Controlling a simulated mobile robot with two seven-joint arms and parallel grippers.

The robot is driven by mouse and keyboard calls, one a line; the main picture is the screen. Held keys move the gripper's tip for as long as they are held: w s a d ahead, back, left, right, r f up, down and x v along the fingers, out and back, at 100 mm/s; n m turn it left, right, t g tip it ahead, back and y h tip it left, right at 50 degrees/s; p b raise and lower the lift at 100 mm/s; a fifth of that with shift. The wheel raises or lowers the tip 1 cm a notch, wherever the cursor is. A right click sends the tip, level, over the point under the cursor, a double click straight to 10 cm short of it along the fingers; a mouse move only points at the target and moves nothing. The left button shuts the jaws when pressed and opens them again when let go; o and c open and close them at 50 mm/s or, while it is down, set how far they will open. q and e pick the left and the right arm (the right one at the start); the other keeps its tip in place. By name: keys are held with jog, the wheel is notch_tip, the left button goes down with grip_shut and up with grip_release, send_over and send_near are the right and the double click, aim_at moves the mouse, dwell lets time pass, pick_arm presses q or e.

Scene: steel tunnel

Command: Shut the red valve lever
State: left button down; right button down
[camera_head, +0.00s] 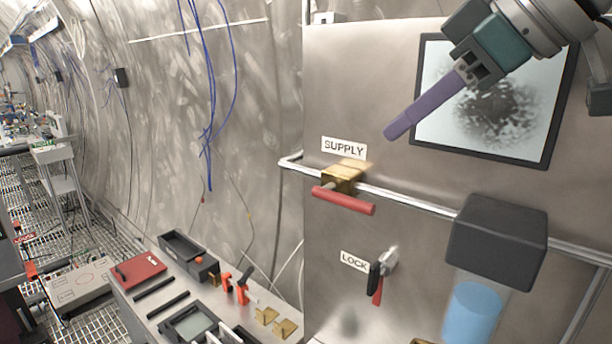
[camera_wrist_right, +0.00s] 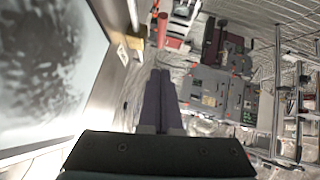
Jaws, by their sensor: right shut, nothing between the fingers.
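The red valve lever (camera_head: 344,200) is on the brass valve (camera_head: 345,174) under the "SUPPLY" label (camera_head: 344,148). Its handle lies roughly parallel to the metal pipe (camera_head: 400,197) that runs through the valve. My right gripper (camera_head: 392,134) has purple fingers pressed together and is empty. Its tips are above and to the right of the lever in the head view, apart from it. In the right wrist view the shut fingers (camera_wrist_right: 160,75) point toward the scene, and the red lever (camera_wrist_right: 162,29) shows beyond their tips. My left gripper is not in view.
A dark-framed screen (camera_head: 549,140) is on the panel behind my right arm. Below the pipe are a "LOCK" handle (camera_head: 376,284) and a black-capped container with blue liquid (camera_head: 497,243). A bench at lower left holds a red case (camera_head: 138,270) and tools. The space before the lever looks clear.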

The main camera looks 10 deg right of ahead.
jog(key=p, duration=0.3)
send_over(358, 203)
jog(key=s, duration=0.2)
notch_tip(358, 203, down, 5)
jog(key=f, duration=0.1)
jog(key=w+f+p, duration=0.1)
jog(key=f, duration=0.1)
jog(key=shift+f, duration=0.1)
jog(key=shift+w+f, duration=0.15)
jog(key=shift+f, duration=0.45)
jog(key=shift+d, duration=0.1)
jog(key=shift+s+d+f+b, duration=0.1)
jog(key=shift+s+f+b, duration=0.1)
jog(key=shift+f, duration=0.35)
jog(key=shift+s+d+f+b, duration=0.1)
jog(key=shift+f+b, duration=0.05)
jog(key=shift+f, duration=0.4)
jog(key=shift+r, duration=0.25)
